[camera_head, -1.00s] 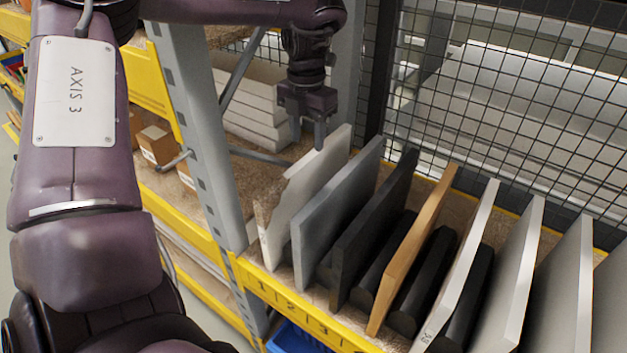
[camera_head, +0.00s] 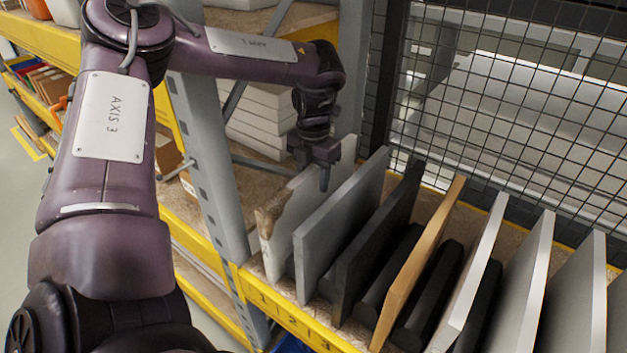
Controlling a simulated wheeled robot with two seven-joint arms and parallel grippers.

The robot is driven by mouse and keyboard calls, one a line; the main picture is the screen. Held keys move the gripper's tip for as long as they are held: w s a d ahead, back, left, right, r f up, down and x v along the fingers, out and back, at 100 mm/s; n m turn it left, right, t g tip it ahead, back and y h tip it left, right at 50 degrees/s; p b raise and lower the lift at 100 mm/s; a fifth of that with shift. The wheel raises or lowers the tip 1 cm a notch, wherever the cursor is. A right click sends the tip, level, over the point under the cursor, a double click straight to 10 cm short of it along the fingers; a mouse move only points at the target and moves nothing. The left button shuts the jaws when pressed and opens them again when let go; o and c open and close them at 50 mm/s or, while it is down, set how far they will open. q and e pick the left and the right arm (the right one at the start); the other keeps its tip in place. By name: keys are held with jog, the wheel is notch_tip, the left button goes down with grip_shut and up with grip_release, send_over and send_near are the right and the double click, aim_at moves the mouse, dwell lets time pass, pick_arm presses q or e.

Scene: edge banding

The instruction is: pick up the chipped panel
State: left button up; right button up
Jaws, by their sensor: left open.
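The chipped panel (camera_head: 285,236) is white with a ragged, brownish broken edge at its near upper corner. It stands upright at the left end of the row, in the slot by the number 1. My left gripper (camera_head: 319,178) is open and points down at the panel's top edge, towards its far half. One finger shows on the near right side of the panel; the other finger is largely hidden. I cannot tell whether the fingers touch the panel. My right gripper is not in view.
A grey panel (camera_head: 340,222) stands close to the right of the chipped one, then a black panel (camera_head: 378,240), an orange-brown panel (camera_head: 418,262) and several white ones. A grey rack post (camera_head: 212,165) is at the left. Wire mesh (camera_head: 490,110) closes the back.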

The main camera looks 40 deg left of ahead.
pick_arm(q)
jog(key=shift+r, duration=0.1)
jog(key=shift+c, duration=0.3)
grip_shut()
dwell(0.9)
jog(key=shift+w, duration=0.1)
